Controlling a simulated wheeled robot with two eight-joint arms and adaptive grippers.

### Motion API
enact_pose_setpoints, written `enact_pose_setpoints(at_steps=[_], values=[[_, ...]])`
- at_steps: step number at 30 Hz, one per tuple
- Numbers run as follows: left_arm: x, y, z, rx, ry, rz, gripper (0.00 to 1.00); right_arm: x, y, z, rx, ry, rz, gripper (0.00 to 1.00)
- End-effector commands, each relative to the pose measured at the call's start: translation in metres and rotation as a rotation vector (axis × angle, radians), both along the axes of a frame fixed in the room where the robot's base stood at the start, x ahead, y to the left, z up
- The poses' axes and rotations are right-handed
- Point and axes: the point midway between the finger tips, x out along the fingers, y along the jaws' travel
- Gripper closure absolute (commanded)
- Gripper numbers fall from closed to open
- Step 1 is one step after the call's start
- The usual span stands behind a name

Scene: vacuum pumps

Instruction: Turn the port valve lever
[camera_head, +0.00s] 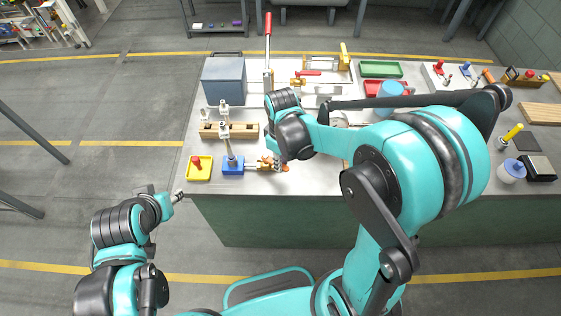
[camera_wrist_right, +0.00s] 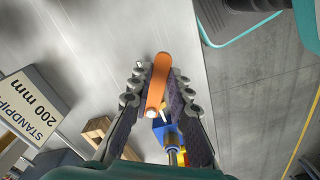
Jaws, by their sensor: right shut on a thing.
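The port valve lever (camera_wrist_right: 158,82) has an orange handle, lying between the fingers of my right gripper (camera_wrist_right: 160,95) in the right wrist view. The fingers are shut on it. In the head view my right gripper (camera_head: 276,163) is at the table's front edge, and the arm hides part of the valve there. A blue block (camera_head: 232,164) with a brass fitting sits just left of it; it also shows below the lever in the right wrist view (camera_wrist_right: 167,134). My left gripper (camera_head: 177,196) is off the table's front left corner, apart from everything; its fingers are too small to read.
A yellow tray (camera_head: 199,168) with a red knob stands left of the blue block. A wooden block (camera_head: 229,131) with fittings and a grey box (camera_head: 223,80) are behind. A "STANDPIPE 200 mm" sign (camera_wrist_right: 32,105) is near the gripper. The floor at left is open.

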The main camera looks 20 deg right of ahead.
Motion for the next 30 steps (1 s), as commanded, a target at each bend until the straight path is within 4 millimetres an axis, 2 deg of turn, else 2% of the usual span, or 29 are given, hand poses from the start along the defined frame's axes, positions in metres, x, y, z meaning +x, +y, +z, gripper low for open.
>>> enact_pose_setpoints(at_steps=[18, 30], values=[[0.0, 0.0, -0.007, 0.0, 0.0, 0.0, 0.61, 0.021, -0.015, 0.0, -0.001, -0.001, 0.432, 1.0], [0.0, 0.0, -0.008, 0.0, 0.0, 0.0, 0.61, 0.028, -0.017, 0.0, -0.001, -0.001, 0.558, 1.0]])
